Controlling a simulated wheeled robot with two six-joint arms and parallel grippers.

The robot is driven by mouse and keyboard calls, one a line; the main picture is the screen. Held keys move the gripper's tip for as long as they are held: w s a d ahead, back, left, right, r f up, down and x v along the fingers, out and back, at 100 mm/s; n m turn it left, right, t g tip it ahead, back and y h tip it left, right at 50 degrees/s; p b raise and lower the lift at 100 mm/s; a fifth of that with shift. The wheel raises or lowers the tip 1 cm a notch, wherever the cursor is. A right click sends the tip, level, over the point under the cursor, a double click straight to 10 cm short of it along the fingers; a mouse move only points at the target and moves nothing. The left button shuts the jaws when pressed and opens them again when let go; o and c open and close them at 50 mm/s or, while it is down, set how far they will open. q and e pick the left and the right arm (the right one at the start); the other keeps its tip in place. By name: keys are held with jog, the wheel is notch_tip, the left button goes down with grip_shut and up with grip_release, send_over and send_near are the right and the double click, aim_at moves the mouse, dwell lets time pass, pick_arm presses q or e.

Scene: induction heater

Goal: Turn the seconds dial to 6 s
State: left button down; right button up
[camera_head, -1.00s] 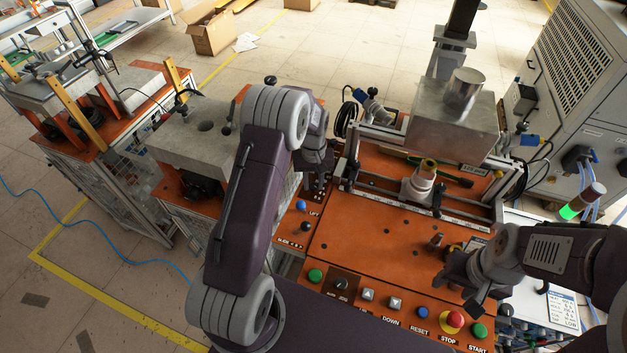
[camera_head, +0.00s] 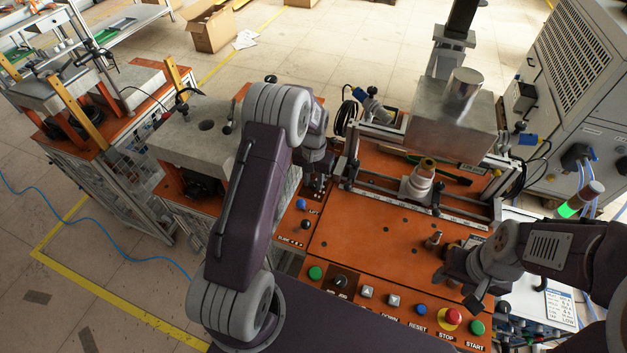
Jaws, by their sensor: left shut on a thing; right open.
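My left gripper (camera_head: 318,182) points down over the left strip of the orange control panel (camera_head: 365,238). It is shut on a small part there, most likely the seconds dial. Its fingers and my arm hide that part, so I cannot read any dial mark or setting. My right gripper (camera_head: 461,272) is open, low over the right part of the panel, behind the red stop button (camera_head: 452,316).
A blue knob (camera_head: 301,204) and a black knob (camera_head: 306,225) stand just in front of my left gripper. Push buttons line the panel's front edge, with a green one (camera_head: 315,273) at the left. A metal block (camera_head: 450,125) stands on the frame behind. The panel's middle is mostly clear.

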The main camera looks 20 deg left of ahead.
aim_at(314, 183)
pick_arm(q)
jog(key=c, duration=1.1)
grip_release()
jog(key=shift+r, duration=0.15)
notch_tip(314, 183, up, 9)
jog(key=b, duration=0.1)
